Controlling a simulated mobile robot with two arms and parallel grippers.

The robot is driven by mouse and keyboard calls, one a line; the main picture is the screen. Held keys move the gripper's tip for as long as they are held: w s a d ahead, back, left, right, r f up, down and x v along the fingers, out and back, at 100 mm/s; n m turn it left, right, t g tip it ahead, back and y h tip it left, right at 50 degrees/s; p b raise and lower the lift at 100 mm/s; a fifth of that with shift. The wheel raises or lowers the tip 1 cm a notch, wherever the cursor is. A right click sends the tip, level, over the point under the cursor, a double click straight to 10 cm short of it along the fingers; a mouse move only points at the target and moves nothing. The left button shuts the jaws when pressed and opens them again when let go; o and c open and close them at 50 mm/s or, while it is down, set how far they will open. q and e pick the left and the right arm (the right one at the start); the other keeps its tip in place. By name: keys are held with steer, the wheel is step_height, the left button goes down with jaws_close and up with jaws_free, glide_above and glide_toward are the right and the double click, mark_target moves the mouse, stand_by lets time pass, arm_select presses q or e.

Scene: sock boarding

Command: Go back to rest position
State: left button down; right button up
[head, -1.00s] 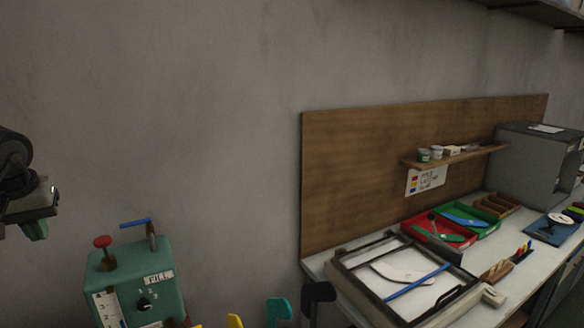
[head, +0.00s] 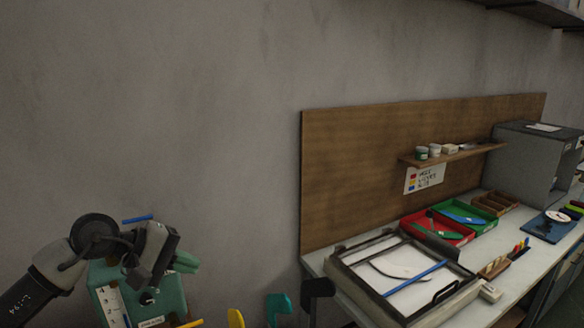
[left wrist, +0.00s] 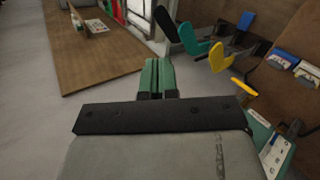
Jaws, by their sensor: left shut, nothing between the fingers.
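My left gripper (head: 186,262) is in the lower left of the head view, in front of the green machine (head: 112,294) and hiding much of it. Its green fingers are shut with nothing between them. They also show in the middle of the left wrist view (left wrist: 158,76), pointing away from the camera over grey background. My right gripper is in neither view.
A workbench (head: 487,307) along the wall holds a framed screen (head: 444,296), a red tray (head: 462,240), a green tray (head: 486,226) and a grey cabinet (head: 528,165). Yellow (head: 235,318) and teal (head: 278,308) foot-shaped boards stand beside the green machine.

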arm_select(q)
steer(key=s+d+r+n+t+h, duration=0.3)
steer(key=d+n+t+h, duration=0.5)
steer(key=n, duration=0.8)
steer(key=s+a+f+n+t+y, duration=0.1)
steer(key=s+a+f+n+y, duration=0.15)
steer(key=f+n+y, duration=0.65)
steer(key=s+a+f+n+t+y, duration=0.1)
steer(key=s+a+f+n+y, duration=0.2)
steer(key=n, duration=1.1)
steer(key=s+a+f+n+t+y, duration=0.1)
steer(key=a+f+n+y, duration=0.4)
steer(key=n, duration=0.7)
steer(key=s+d+f+n+g, duration=0.1)
steer(key=s+f+n+g, duration=0.5)
steer(key=s, duration=0.4)
steer(key=s+f+n+g, duration=0.5)
steer(key=s+f+g, duration=0.15)
steer(key=s, duration=0.45)
step_height(320, 180, down, 29)
steer(key=s+g+b, duration=0.1)
steer(key=b, duration=0.1)
steer(key=s+a+f+g+b, duration=0.1)
steer(key=s+a+f, duration=0.1)
steer(key=s+f, duration=1.4)
steer(key=shift+s+a+f+y+b, duration=0.2)
steer(key=shift+a+f+y+b, duration=0.2)
steer(key=shift+f, duration=0.35)
